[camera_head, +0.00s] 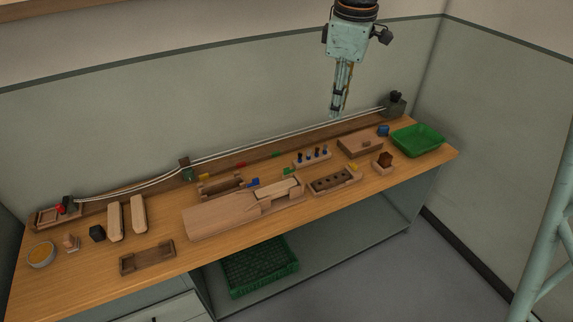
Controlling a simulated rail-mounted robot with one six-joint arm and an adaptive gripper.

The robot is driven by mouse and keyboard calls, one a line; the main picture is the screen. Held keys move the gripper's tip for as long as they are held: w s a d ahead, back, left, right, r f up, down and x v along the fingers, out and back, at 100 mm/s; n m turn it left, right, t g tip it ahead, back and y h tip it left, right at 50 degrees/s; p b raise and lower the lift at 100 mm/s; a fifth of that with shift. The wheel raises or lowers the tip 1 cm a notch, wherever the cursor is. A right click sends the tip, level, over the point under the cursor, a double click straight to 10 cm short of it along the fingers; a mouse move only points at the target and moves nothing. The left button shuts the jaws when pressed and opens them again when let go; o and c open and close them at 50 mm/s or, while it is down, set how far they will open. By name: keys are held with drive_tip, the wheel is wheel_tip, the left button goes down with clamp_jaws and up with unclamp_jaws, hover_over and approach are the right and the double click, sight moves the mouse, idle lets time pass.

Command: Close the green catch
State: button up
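A small green piece (289,171), which looks like the green catch, sits at the back edge of the long wooden fixture (217,216), near the light wooden block (277,188) set in it. It is too small to tell whether it is open or closed. Another small green patch (276,155) shows on the strip along the back of the bench. My gripper (337,113) hangs pointing down, high and behind the fixture to the right, apart from everything. Its fingers look close together, but the gap between them is too small to judge. I see nothing held.
A blue piece (253,183) sits left of the green one. A peg rack (313,158), a holed block (333,180) and a lidded box (360,146) stand to the right. A green tray (417,139) is at the far right. A rail or cable runs along the back.

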drive_tip(key=w+a+f+n+p, duration=0.3)
drive_tip(key=w+a+f+n, duration=0.2)
drive_tip(key=w+a+f, duration=0.45)
drive_tip(key=n+g+p, duration=0.2)
drive_tip(key=n, duration=0.2)
hover_over(289, 170)
wheel_tip(289, 170, down, 15)
drive_tip(key=shift+a, duration=0.5)
drive_tip(key=shift+f, duration=0.2)
drive_tip(key=shift+f+p, duration=0.8)
drive_tip(key=shift+f, duration=5.9)
drive_tip(key=shift+c, duration=0.3)
clamp_jaws()
